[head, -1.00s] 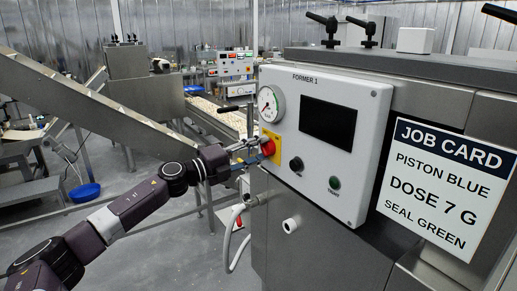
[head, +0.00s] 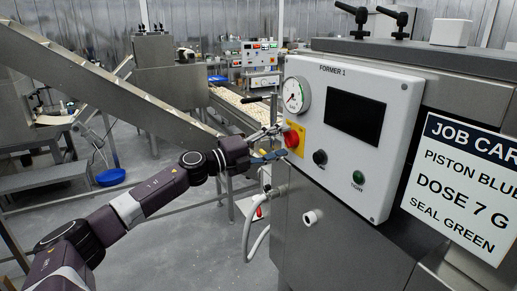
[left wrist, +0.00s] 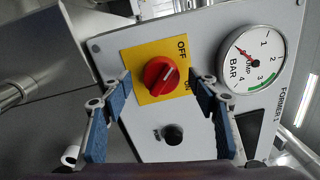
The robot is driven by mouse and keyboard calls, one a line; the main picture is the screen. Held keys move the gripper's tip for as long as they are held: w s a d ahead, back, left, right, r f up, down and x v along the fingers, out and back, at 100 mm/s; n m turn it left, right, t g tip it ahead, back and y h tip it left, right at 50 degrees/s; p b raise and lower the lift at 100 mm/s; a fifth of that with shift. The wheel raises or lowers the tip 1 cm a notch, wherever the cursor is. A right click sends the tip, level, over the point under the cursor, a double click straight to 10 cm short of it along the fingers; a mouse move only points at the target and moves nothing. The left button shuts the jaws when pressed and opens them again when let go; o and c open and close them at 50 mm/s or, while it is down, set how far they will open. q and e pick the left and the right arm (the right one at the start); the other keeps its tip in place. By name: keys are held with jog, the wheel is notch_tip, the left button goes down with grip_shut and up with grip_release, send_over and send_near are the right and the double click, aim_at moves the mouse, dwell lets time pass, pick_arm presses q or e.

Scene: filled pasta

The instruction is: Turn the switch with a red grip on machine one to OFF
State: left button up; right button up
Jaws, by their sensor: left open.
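The red switch grip (head: 291,138) sits on a yellow plate on the front of the FORMER 1 panel. In the left wrist view the red grip (left wrist: 160,76) is near the middle, with OFF printed above right and ON to its right. A pale mark on the grip slants up to the right, between the two words. My left gripper (head: 277,144) is open just in front of the switch. Its blue-padded fingers stand to either side of the grip in the wrist view, with visible gaps. My right gripper is not in view.
A pressure gauge (head: 296,95), dark screen (head: 355,117), black knob (head: 320,157) and green button (head: 358,176) share the panel (head: 400,100). A job card (head: 460,180) hangs at right. An inclined conveyor (head: 110,85) stands behind my left arm.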

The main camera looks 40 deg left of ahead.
pick_arm(q)
jog(key=v, duration=1)
jog(key=shift+s, duration=0.4)
jog(key=shift+a, duration=0.15)
